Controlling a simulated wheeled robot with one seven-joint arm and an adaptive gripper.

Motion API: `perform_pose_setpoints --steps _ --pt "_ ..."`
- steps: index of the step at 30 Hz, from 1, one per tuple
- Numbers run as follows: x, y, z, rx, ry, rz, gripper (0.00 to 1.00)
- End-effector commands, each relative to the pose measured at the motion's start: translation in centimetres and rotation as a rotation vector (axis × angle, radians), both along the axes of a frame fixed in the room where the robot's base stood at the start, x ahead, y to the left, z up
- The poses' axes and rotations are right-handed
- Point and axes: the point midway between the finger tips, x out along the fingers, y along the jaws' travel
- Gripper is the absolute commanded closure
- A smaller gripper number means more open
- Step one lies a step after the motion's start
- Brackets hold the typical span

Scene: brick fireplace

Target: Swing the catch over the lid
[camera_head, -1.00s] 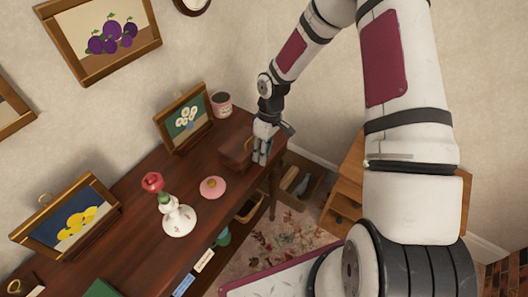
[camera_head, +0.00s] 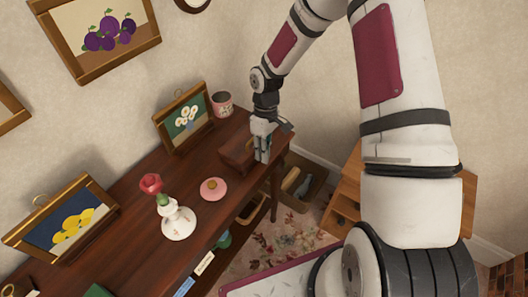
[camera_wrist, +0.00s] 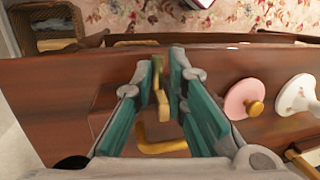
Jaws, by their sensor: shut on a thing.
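A small dark wooden box (camera_head: 236,154) stands on the brown table (camera_head: 122,190), near its right end. In the wrist view, a brass catch (camera_wrist: 162,100) shows between the teal fingers of my gripper (camera_wrist: 163,62). The gripper is shut on this catch, its fingers close on either side. A bent brass piece (camera_wrist: 163,146) lies lower in that view, over the wood. In the head view, my gripper (camera_head: 263,155) points down at the box's right side. It hides part of the box. I cannot tell the catch's exact angle to the lid.
A pink round lid with a knob (camera_head: 213,189) and a white vase with a red flower (camera_head: 178,219) stand left of the box. A daisy picture (camera_head: 185,117) and a pink tin (camera_head: 222,104) stand behind. An open drawer or crate (camera_head: 302,187) is below, right.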

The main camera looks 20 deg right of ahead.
Motion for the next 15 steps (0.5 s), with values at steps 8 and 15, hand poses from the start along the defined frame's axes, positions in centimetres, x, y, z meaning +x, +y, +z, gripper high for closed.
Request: perform_pose_setpoints --steps 8,15 --pt "0.20 -0.38 0.00 -0.004 -0.004 -0.005 0.70" --pt "0.17 -0.25 0.19 -0.003 -0.004 -0.003 0.70"
